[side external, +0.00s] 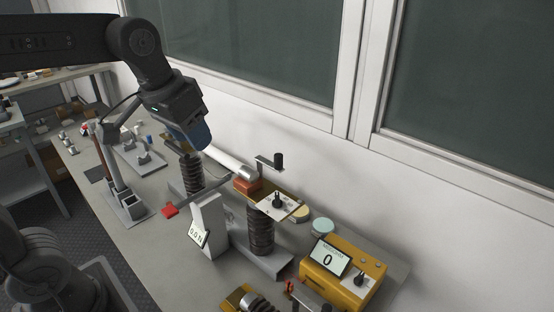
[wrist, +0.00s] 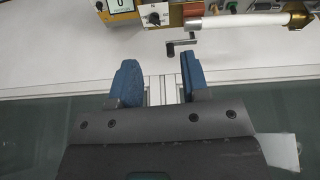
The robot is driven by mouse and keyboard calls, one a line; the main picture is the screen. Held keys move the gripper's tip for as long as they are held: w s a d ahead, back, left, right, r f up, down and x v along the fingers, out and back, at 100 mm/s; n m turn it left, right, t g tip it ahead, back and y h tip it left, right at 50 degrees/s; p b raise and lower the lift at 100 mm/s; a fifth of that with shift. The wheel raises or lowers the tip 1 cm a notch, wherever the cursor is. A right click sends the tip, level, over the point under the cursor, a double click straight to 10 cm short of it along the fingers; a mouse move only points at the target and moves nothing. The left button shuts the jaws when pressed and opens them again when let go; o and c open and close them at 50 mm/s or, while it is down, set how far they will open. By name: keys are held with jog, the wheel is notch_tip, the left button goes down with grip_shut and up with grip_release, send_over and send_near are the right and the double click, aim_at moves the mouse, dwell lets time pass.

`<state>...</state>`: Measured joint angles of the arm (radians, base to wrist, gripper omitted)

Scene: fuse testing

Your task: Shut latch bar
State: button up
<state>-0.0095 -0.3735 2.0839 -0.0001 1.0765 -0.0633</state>
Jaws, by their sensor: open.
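A thin grey bar with a dark upright handle, which looks like the latch bar (side external: 270,162), stands out beside a red block on the fuse stand. The wrist view shows this bar (wrist: 180,45) just beyond my fingertips, apart from them. A white tube-shaped fuse (side external: 228,163) lies across the stand; its white body also shows in the wrist view (wrist: 245,20), with a brass cap at the right. My gripper (side external: 200,140) is above the left end of the fuse. In the wrist view my gripper (wrist: 160,68) has its blue fingers spread, with nothing between them.
Dark coiled posts (side external: 260,232) stand under the fuse holder. A yellow meter box (side external: 345,272) reading 0 is at the right. A white display (side external: 210,225) stands in front. The wall and windows (side external: 250,45) close off the back.

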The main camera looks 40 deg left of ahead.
jog(key=shift+o, duration=0.6)
jog(key=w+r+n+g, duration=0.1)
jog(key=w+g, duration=0.1)
jog(key=w, duration=1.2)
jog(key=shift+a, duration=0.35)
jog(key=n+g, duration=0.1)
jog(key=g, duration=0.1)
send_over(278, 155)
notch_tip(278, 155, down, 4)
jog(key=f, duration=0.1)
notch_tip(278, 155, down, 14)
jog(key=shift+w+r, duration=0.1)
jog(key=shift+r, duration=0.15)
jog(key=shift+c, duration=0.2)
grip_shut()
